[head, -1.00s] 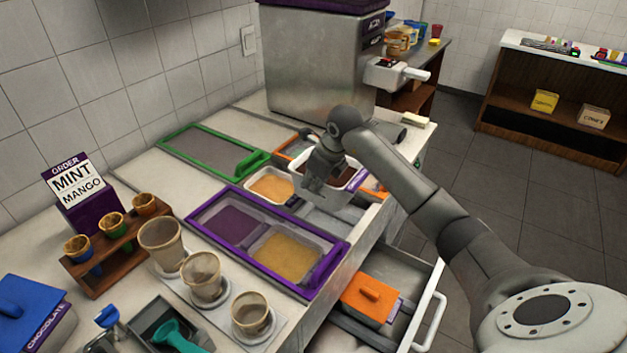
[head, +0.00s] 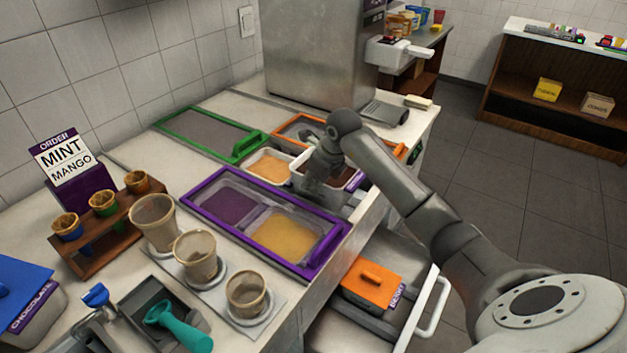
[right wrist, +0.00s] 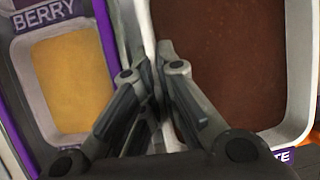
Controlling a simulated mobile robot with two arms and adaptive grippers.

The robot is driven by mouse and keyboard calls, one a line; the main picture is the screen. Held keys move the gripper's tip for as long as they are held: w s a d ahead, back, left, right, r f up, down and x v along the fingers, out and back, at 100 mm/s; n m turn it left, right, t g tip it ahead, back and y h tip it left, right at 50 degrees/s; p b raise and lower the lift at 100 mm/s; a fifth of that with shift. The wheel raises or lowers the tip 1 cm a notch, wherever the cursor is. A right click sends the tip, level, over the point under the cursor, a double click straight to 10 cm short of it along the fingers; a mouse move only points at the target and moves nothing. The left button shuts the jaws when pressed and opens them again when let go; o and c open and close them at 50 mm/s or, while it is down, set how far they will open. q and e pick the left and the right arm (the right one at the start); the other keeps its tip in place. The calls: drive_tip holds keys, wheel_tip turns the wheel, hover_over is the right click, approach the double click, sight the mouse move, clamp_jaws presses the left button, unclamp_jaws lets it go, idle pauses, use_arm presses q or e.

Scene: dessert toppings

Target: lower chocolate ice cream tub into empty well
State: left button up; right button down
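The chocolate ice cream tub (head: 297,183) is white-walled with brown contents. It sits low in the counter opening, right of an open yellow tub (head: 268,167). My right gripper (head: 318,182) is over its near left part in the head view. In the right wrist view the fingers (right wrist: 160,65) are closed together on the white left wall of the tub (right wrist: 296,140). The gripper and arm hide part of the tub, and the well under it is hidden. I cannot tell whether the tub rests on the bottom. My left gripper is not in view.
A purple-framed lid (head: 327,258) covers purple and yellow tubs in front. A green-framed lid (head: 245,146) lies behind. Below, an open drawer (head: 425,290) holds an orange-lidded tub (head: 371,281). Cups (head: 195,255) and a cone rack (head: 105,250) stand at left.

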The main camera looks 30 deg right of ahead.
drive_tip(key=shift+f+b, duration=2.55)
drive_tip(key=shift+f, duration=1.3)
drive_tip(key=shift+f, duration=0.1)
